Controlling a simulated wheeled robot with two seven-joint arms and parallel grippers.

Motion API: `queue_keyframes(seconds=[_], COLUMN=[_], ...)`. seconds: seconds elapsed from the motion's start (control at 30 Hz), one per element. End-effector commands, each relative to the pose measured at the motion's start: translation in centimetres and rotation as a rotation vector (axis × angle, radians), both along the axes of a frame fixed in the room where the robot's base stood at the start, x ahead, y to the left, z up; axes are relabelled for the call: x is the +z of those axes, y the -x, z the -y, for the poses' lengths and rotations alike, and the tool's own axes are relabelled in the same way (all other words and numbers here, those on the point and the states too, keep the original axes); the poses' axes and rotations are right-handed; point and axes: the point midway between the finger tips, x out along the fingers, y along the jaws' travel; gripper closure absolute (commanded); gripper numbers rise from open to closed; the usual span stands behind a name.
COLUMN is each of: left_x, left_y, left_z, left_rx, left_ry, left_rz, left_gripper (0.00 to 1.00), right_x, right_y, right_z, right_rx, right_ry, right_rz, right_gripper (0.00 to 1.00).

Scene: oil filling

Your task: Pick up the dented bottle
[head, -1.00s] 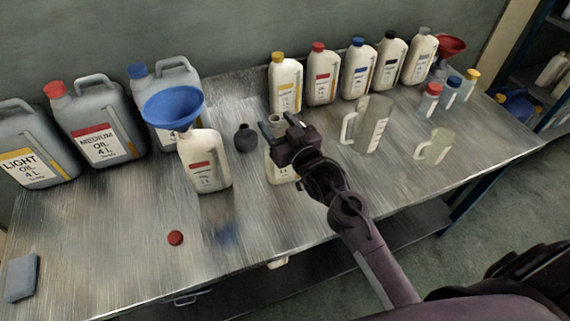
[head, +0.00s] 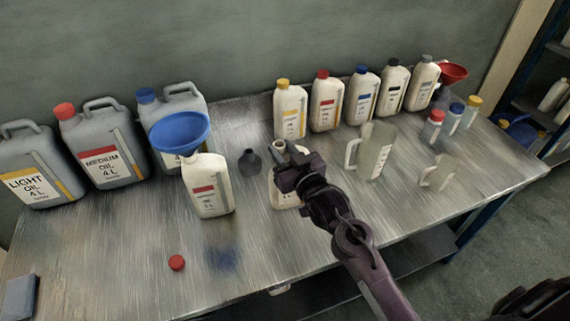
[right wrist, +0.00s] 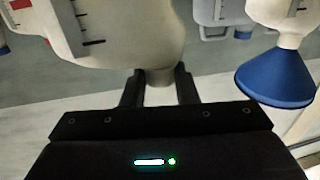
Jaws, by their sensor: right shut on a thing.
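An uncapped cream bottle (head: 284,198) stands near the middle of the table, partly hidden behind my right gripper (head: 284,158). The gripper is shut on its neck. In the right wrist view the bottle's body (right wrist: 125,35) looms large, upside down in the picture, with its neck between the two fingers (right wrist: 158,88). I cannot make out a dent clearly. The bottle seems to be still at table height.
Left of it stand a dark small jar (head: 250,162) and a bottle (head: 209,190) bearing a blue funnel (head: 180,131). Grey oil jugs (head: 104,153) stand further left. Several capped bottles (head: 326,108) line the back. Clear jugs (head: 372,152) stand right. A red cap (head: 177,263) lies in front.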

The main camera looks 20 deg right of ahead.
Motion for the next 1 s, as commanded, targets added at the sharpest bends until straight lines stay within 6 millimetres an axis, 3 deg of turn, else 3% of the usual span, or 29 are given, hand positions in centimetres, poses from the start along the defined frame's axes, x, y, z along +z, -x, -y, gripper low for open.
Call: queue_keyframes(seconds=[0.47,1.0], left_x=[-0.4,-1.3], left_y=[0.0,0.0], left_z=[0.0,0.0], left_rx=[0.001,0.001], left_ry=[0.000,0.000], left_rz=[0.000,0.000], left_gripper=[0.64,0.64], right_x=[3.3,11.1], right_y=[0.0,0.0], right_z=[0.0,0.0], right_rx=[0.000,0.000], right_ry=[0.000,0.000], right_rz=[0.008,0.009], right_gripper=[1.00,1.00])
